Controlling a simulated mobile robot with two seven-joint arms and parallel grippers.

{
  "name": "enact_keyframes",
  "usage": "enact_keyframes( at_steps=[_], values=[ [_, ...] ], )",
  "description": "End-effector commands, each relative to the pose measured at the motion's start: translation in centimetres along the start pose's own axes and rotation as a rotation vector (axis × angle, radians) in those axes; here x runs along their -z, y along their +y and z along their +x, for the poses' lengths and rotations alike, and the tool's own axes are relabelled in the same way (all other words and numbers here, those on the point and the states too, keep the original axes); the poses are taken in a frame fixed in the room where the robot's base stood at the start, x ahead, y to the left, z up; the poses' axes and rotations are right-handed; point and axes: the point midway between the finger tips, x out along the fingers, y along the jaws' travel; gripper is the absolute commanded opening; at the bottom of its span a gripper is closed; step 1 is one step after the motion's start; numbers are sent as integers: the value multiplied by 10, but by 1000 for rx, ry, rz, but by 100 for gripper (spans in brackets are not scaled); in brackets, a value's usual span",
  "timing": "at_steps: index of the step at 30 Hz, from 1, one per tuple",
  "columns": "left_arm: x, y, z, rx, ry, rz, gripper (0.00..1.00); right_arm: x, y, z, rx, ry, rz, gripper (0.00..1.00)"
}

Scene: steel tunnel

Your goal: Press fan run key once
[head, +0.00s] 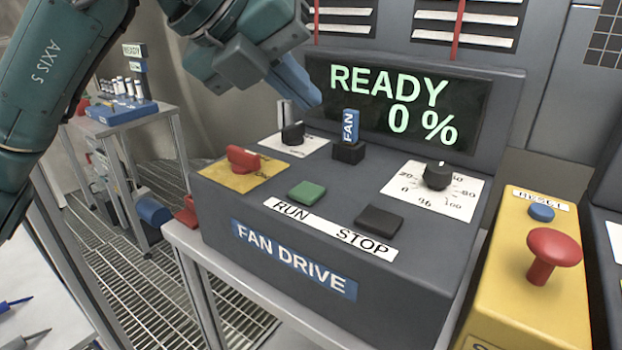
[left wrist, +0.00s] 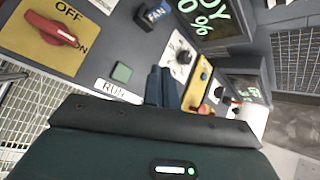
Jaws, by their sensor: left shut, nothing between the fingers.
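The fan drive console (head: 290,285) is a dark grey box with a screen (head: 395,105) reading READY 0 %. The green key (head: 307,191) sits above the RUN label, and a dark key (head: 379,221) sits above the STOP label. The green key also shows in the left wrist view (left wrist: 122,72). My left gripper (head: 312,100) is shut and empty, above the back of the console in front of the screen's left edge. In the left wrist view its fingers (left wrist: 163,75) show to the right of the green key. My right gripper is not in view.
A red rotary switch (head: 243,158) on a yellow plate, a black knob (head: 293,134), a blue FAN tag (head: 350,126) and a percent dial (head: 437,176) stand on the console. A yellow box with a red mushroom button (head: 553,251) and a blue reset button (head: 541,212) is at right.

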Motion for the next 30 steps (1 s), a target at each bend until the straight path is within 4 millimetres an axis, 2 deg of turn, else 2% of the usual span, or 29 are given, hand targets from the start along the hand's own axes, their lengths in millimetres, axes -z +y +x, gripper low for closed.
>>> enact_keyframes(
  at_steps=[11,24,30],
  values=[
    [4,4,5,0,1,0,0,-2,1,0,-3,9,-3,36],
    [34,34,47,0,1,0,0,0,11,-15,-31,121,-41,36],
    [43,43,59,0,-1,-1,0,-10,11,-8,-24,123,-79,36]
  ],
)
